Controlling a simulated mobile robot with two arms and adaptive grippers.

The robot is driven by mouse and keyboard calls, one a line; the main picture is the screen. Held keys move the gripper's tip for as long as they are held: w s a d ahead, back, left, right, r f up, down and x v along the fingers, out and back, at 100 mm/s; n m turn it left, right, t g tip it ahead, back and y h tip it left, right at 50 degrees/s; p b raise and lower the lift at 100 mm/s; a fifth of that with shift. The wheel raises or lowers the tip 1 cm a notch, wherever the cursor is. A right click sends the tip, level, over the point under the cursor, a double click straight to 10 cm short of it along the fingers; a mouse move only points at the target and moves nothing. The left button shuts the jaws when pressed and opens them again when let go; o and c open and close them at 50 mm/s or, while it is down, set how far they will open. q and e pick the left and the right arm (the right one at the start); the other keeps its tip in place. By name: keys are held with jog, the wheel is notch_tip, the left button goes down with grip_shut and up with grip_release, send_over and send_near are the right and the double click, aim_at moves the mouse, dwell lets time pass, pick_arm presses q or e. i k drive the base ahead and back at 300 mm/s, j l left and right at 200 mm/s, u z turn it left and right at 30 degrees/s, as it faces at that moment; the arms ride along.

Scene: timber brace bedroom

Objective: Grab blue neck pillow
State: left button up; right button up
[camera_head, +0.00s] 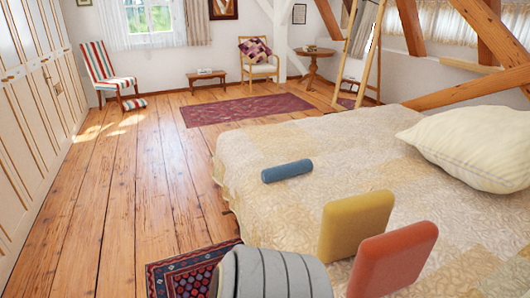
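A blue cylindrical pillow (287,171) lies on its side on the patterned beige bed cover (325,145), near the bed's left side. It is fully visible and nothing touches it from above. Neither of my grippers shows in the head view, so their position and state cannot be seen.
A yellow block-like cushion (352,226) and an orange-red one (394,260) stand at the bed's near part. A grey ribbed rounded object (272,275) is beside them. A cream pillow (475,148) lies right. The wooden floor (130,200) left of the bed is mostly clear.

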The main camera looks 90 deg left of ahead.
aim_at(270, 174)
jog(key=u, duration=2.65)
